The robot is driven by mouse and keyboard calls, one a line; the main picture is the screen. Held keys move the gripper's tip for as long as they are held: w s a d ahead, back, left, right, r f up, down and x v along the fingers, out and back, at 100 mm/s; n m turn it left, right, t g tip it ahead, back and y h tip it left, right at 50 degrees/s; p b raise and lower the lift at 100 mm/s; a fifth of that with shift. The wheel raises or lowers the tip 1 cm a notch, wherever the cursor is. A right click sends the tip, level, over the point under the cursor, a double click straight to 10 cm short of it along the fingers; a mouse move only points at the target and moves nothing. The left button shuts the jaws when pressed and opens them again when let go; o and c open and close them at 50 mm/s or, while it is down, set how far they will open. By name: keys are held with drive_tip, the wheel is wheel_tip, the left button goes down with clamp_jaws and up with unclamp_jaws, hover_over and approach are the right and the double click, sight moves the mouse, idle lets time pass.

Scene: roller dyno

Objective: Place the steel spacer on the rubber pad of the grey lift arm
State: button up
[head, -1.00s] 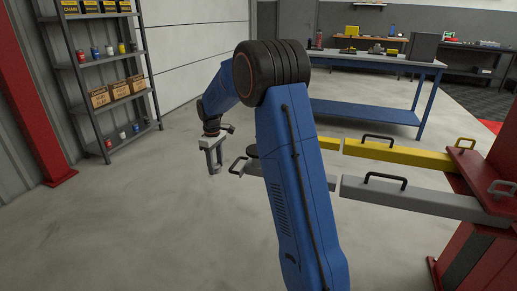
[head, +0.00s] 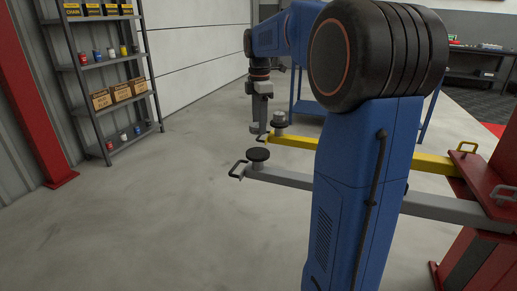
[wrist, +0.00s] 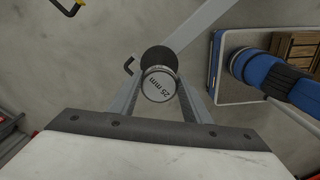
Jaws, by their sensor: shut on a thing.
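The steel spacer (wrist: 159,86) is a round disc marked "25 mm", seen end-on between my gripper's fingers (wrist: 158,98) in the wrist view. My gripper (head: 259,122) is shut on it. In the head view the spacer (head: 258,129) shows at the fingertips, in the air. The grey lift arm (head: 285,177) has a round black rubber pad (head: 258,154) at its left end, below my gripper and apart from the spacer. In the wrist view the pad (wrist: 158,57) shows just beyond the spacer, which partly covers it.
The yellow lift arm (head: 310,142) lies behind the grey one, with a grey cylinder (head: 279,115) on its own pad. A black handle (head: 236,170) sticks out at the grey arm's end. A shelf (head: 110,70) stands at the left. Open floor lies in front.

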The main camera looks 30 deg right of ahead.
sight(259, 152)
drive_tip(key=shift+f, duration=4.15)
drive_tip(key=shift+f, duration=0.1)
drive_tip(key=o, duration=1.2)
